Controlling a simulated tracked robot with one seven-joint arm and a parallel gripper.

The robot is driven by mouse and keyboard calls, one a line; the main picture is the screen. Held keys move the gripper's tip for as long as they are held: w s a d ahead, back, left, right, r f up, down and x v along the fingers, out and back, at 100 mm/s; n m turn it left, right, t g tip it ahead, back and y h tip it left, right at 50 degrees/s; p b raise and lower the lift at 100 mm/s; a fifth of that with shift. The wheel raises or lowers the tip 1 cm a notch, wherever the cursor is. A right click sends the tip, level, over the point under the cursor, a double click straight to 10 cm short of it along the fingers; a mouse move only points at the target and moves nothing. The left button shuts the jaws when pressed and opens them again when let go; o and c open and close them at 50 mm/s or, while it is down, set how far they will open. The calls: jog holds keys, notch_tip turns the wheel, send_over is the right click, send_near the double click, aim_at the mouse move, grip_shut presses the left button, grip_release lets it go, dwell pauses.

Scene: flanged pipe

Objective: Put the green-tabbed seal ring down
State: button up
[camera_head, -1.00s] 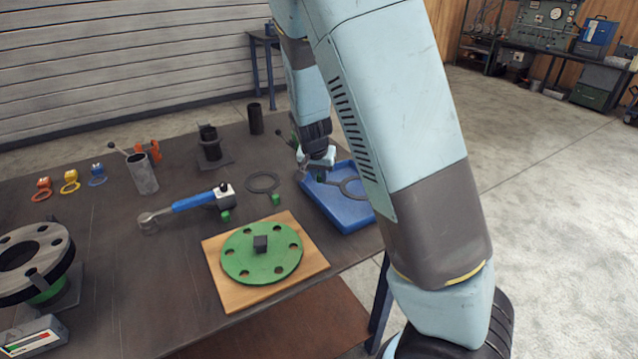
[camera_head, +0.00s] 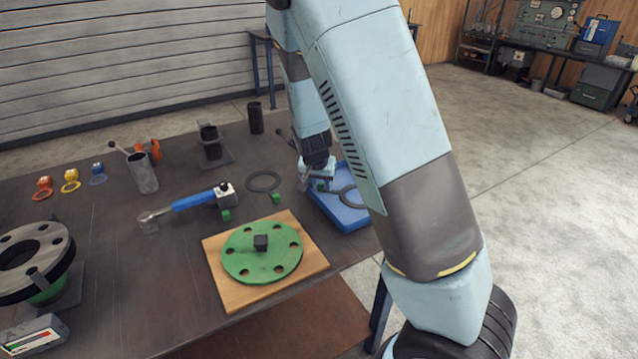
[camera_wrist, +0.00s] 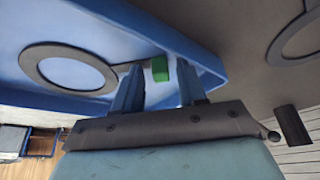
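The green-tabbed seal ring (camera_head: 353,196) is dark and flat and lies in the blue tray (camera_head: 347,226) at the table's right edge. In the wrist view, the ring (camera_wrist: 24,68) is left of my gripper, over the blue floor. Its green tab (camera_wrist: 160,69) is between my fingers, with a gap on each side. My gripper (camera_wrist: 160,85) is open around the tab and holds nothing. In the head view, my gripper (camera_head: 316,184) is low at the tray's left side, and my arm hides the tray's right part.
Another dark ring (camera_head: 263,181) with a green tab lies on the table left of the tray. A green flange disc (camera_head: 262,270) sits on a wooden board (camera_head: 228,295) in front.

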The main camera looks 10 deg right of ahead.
jog(key=shift+a, duration=0.1)
jog(key=shift+v, duration=6.05)
jog(key=s+d+r+n, duration=0.1)
jog(key=s+d+r, duration=0.2)
jog(key=s+r, duration=0.3)
jog(key=s+d+r+n+t+y, duration=0.1)
jog(key=s+r, duration=0.5)
jog(key=s, duration=0.6)
jog(key=s+d+r+n+y, duration=0.1)
jog(key=s+d+r+n, duration=0.2)
jog(key=s, duration=0.6)
notch_tip(320, 180, up, 3)
jog(key=shift+d+r+t, duration=0.15)
jog(key=shift+d+t, duration=0.15)
jog(key=shift+d, duration=0.65)
